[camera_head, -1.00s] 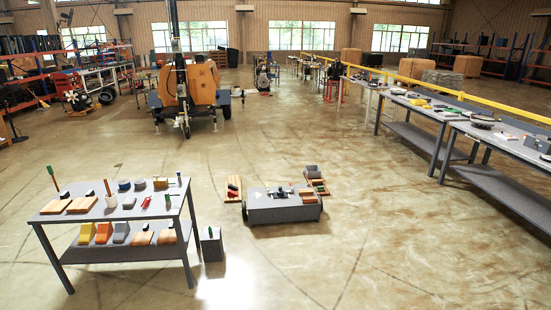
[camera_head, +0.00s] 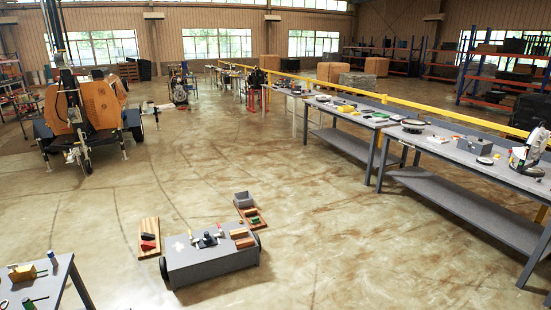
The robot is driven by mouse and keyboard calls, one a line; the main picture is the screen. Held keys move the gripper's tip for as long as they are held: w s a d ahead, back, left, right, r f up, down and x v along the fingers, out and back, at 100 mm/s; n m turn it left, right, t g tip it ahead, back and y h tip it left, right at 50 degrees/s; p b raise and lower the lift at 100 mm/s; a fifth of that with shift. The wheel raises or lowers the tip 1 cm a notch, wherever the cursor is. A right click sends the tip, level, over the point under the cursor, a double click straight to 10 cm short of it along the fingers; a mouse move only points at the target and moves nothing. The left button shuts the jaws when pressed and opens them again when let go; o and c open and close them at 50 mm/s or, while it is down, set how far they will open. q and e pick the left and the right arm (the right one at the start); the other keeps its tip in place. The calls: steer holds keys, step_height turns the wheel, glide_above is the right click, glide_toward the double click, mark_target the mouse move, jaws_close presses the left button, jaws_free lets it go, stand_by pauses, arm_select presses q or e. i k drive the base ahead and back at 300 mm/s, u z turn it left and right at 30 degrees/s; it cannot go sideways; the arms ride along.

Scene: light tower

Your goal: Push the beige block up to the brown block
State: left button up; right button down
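Neither of my grippers shows in the head view. A low grey cart (camera_head: 205,265) stands on the floor at the lower middle. Two small blocks, an upper brown block (camera_head: 238,233) and a lower, lighter tan block (camera_head: 245,243), lie close together on its right end. A small yellow-brown block (camera_head: 22,273) sits on the grey table (camera_head: 60,283) cut off at the lower left. At this size I cannot tell which of these, if any, are the beige block and the brown block.
A wooden tray (camera_head: 148,231) with red and black pieces lies left of the cart. Another small tray (camera_head: 257,222) lies behind it. Long grey workbenches (camera_head: 465,210) line the right. An orange trailer (camera_head: 100,103) stands at the back left. Floor between cart and benches is clear.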

mark_target(243, 232)
steer(key=i, duration=2.15)
steer(key=u, duration=0.75)
steer(key=i, duration=1.6)
steer(key=u, duration=0.55)
